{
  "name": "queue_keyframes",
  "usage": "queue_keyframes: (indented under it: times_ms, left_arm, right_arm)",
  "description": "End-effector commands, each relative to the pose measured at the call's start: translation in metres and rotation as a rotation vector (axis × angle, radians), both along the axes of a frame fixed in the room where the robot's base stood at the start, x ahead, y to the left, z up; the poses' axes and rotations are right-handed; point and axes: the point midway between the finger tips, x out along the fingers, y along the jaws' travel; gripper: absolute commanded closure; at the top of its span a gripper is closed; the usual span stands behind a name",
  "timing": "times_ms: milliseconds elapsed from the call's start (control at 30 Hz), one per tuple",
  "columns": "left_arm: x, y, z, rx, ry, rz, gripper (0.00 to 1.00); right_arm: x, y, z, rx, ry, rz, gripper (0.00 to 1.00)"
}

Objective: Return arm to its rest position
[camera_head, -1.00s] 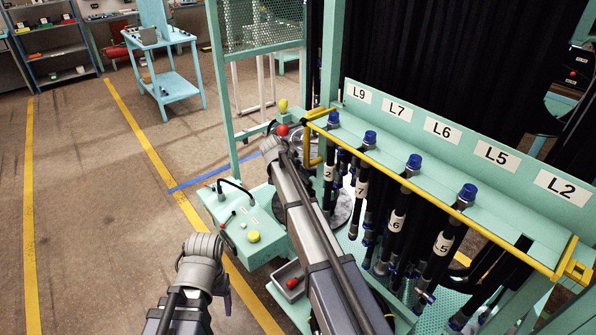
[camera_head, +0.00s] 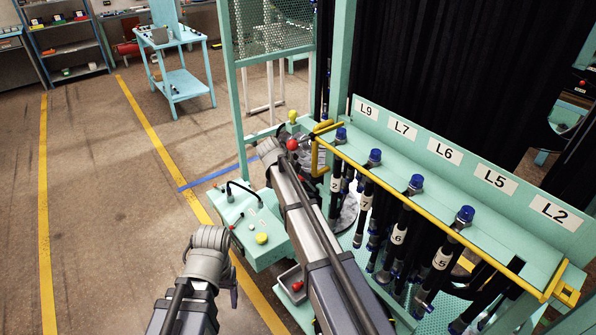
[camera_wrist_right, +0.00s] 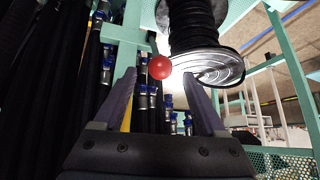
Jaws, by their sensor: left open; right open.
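My left arm comes up from the bottom left in the head view. Its gripper (camera_head: 233,288) shows only as a small dark part beside the grey wrist, largely hidden by it. My right arm (camera_head: 312,225) reaches up from the bottom centre to the hose rack. Its gripper is hidden behind the arm in the head view. In the right wrist view the right gripper (camera_wrist_right: 160,76) is open, fingers apart, holding nothing. A red ball knob (camera_wrist_right: 160,67) appears between the fingertips, beyond them. The same knob (camera_head: 292,144) stands just right of the right arm's far end.
The hose rack (camera_head: 440,205) has labels L9 to L2, blue-capped fittings, hanging black hoses and a yellow rail (camera_head: 430,208) close right of my right arm. A green control box (camera_head: 250,228) stands between my arms. Open floor (camera_head: 110,200) lies left.

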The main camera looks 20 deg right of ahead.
Motion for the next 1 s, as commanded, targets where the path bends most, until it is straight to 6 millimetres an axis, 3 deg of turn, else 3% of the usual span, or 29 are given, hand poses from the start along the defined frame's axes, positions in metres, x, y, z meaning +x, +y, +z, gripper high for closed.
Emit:
queue_keyframes:
  times_ms: [167, 300, 367, 500, 700, 833, 1000]
  left_arm:
    - [0.0, 0.0, 0.0, 0.0, 0.0, 0.0, 0.27]
    - [0.0, 0.0, 0.0, 0.0, 0.0, 0.0, 0.27]
    - [0.0, 0.0, 0.0, 0.0, 0.0, 0.0, 0.27]
    - [0.0, 0.0, 0.0, 0.0, 0.0, 0.0, 0.27]
    - [0.0, 0.0, 0.0, 0.0, 0.0, 0.0, 0.27]
    - [0.0, 0.0, 0.0, 0.0, 0.0, 0.0, 0.27]
    - [0.0, 0.0, 0.0, 0.0, 0.0, 0.0, 0.27]
  right_arm:
    - [-0.002, 0.001, 0.0, 0.0, 0.003, 0.003, 0.27]
    - [-0.028, 0.02, -0.006, 0.004, 0.064, 0.068, 0.27]
    - [-0.054, 0.038, -0.011, 0.007, 0.124, 0.137, 0.27]
    - [-0.139, 0.091, -0.026, 0.023, 0.323, 0.385, 0.27]
    - [-0.259, 0.151, -0.04, 0.061, 0.58, 0.786, 0.27]
    - [-0.317, 0.173, -0.044, 0.084, 0.69, 1.0, 0.27]
    - [-0.357, 0.187, -0.046, 0.103, 0.764, 1.165, 0.27]
